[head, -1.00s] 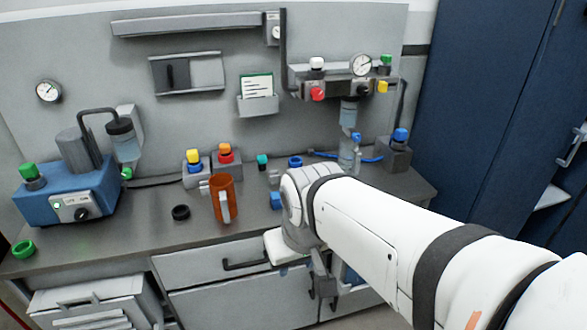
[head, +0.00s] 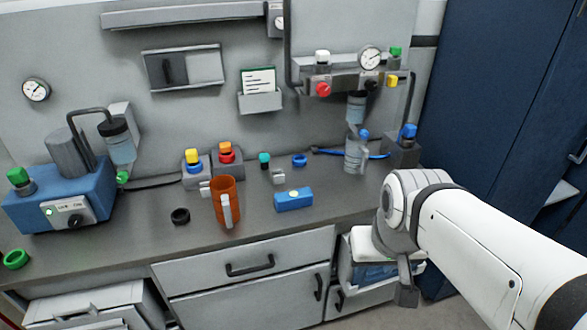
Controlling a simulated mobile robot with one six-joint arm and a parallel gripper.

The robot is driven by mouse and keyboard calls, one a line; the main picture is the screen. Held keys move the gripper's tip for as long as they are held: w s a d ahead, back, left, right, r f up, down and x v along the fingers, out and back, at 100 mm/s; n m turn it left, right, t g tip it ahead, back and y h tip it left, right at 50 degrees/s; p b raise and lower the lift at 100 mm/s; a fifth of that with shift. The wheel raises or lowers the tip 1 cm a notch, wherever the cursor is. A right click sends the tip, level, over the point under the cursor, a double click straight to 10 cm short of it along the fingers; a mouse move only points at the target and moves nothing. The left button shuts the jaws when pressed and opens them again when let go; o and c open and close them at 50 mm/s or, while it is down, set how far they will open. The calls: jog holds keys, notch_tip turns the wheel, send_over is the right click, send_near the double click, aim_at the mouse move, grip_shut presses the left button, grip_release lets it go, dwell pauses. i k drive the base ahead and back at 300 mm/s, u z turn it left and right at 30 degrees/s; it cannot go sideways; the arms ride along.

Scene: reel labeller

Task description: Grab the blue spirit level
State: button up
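The blue spirit level (head: 294,203) lies on the grey worktop near its front edge, in the middle of the head view. It is a short blue block with a pale round spot on top, and it is fully in sight. My gripper (head: 406,290) is to the right of and lower in the picture than the spirit level, apart from it, in front of the worktop. Only part of it shows below my white arm, and I cannot see whether its fingers are apart.
A small grey block (head: 278,177) and a blue ring (head: 300,160) lie behind. A clear bottle (head: 353,158) stands back right. Drawers (head: 245,262) are below the worktop.

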aim_at(299, 198)
jog(key=u, duration=0.05)
jog(key=i, duration=1)
jog(key=z, duration=0.05)
